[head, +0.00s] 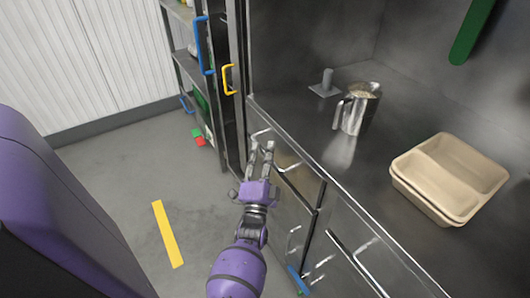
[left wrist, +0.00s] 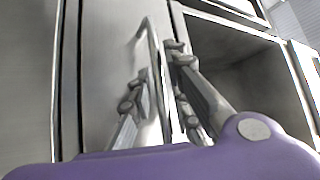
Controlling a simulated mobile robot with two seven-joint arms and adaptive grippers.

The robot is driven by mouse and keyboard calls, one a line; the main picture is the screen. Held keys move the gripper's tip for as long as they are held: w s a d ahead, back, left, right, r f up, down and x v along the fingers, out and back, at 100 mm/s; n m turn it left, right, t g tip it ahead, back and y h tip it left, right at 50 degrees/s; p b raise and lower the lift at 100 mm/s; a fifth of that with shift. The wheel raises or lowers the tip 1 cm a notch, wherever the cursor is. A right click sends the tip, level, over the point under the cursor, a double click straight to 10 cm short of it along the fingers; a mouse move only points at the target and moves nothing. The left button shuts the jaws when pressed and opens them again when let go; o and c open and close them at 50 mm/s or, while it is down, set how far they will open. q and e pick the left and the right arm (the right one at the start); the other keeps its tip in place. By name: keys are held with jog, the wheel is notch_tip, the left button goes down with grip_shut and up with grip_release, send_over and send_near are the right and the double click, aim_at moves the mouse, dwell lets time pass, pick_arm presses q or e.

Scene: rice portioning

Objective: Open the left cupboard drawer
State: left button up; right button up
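The metal cupboard (head: 310,187) runs under the counter, with bar handles on its fronts. The left drawer's handle (head: 261,132) is near the cupboard's far left end. My left gripper (head: 262,150) is at this drawer front, its two fingers apart. In the left wrist view, the handle (left wrist: 152,52) is a bar running between the spread fingers of my left gripper (left wrist: 160,85). I cannot tell whether either finger touches it. The drawer front looks flush in the head view. My right gripper is not in view.
On the counter (head: 330,145) stand a metal jug (head: 357,110) and a beige divided tray (head: 450,170). A shelf rack with a yellow handle (head: 228,79) and a blue handle (head: 203,45) stands beyond the cupboard. The floor (head: 120,170) on the left is clear.

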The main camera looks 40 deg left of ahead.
pick_arm(q)
grip_shut()
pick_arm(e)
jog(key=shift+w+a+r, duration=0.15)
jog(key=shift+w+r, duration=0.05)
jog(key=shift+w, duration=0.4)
pick_arm(q)
jog(key=shift+a, duration=0.1)
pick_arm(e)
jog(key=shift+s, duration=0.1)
